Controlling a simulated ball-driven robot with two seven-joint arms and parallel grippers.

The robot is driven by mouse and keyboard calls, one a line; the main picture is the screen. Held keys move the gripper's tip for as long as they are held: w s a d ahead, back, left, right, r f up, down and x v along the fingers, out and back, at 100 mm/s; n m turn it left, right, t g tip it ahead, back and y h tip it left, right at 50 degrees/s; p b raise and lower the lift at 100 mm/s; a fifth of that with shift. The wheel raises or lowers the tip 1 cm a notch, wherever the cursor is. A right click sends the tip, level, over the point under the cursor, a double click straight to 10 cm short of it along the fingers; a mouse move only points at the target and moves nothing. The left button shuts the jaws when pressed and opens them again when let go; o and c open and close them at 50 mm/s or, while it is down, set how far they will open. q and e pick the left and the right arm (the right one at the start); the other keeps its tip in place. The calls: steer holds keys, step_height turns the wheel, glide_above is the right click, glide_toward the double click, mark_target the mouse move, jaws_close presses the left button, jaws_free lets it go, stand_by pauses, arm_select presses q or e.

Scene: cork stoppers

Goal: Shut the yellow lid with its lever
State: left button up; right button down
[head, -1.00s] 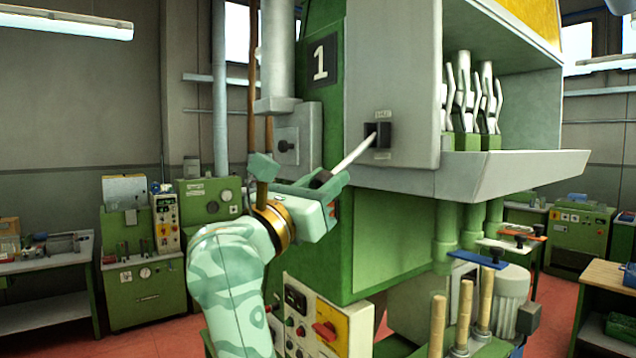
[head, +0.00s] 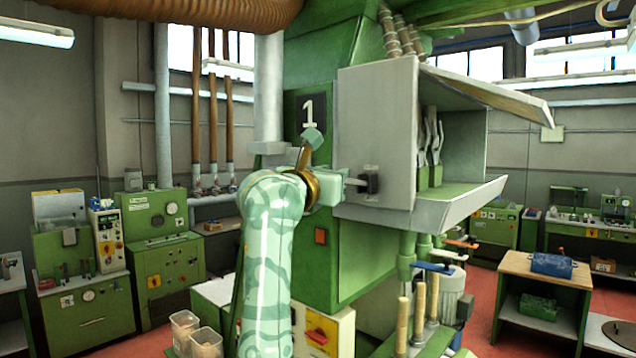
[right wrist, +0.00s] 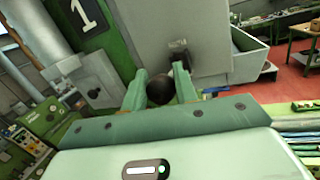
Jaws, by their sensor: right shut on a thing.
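The lid (head: 495,92) slopes outward and down from the top of the grey housing. The lever (head: 355,183) sticks out to the left from a dark slot on the housing's side. My right gripper (head: 328,188) is at the lever's outer end, partly hidden by my wrist. In the right wrist view its fingers (right wrist: 160,88) are shut around the lever's dark round knob (right wrist: 158,90). My left gripper is not in view.
The green machine (head: 310,230) marked 1 stands close beside my arm. White-handled pieces (head: 432,140) stand inside the housing. Wooden handles (head: 418,315) rise below it. A workbench (head: 545,270) stands to the right, with red floor in between.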

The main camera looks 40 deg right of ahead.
steer(key=r, duration=0.1)
steer(key=r+p, duration=0.1)
steer(key=r, duration=0.1)
steer(key=shift+d, duration=0.4)
steer(key=shift+d+r+p, duration=0.25)
steer(key=shift+r+p, duration=0.3)
steer(key=shift+r, duration=0.05)
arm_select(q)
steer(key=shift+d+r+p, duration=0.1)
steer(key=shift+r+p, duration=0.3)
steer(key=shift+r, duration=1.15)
arm_select(e)
steer(key=shift+w+d+r+y, duration=0.1)
steer(key=shift+d+r+y, duration=0.25)
steer(key=shift+y, duration=0.25)
steer(key=shift+d, duration=0.1)
steer(key=shift+f, duration=0.15)
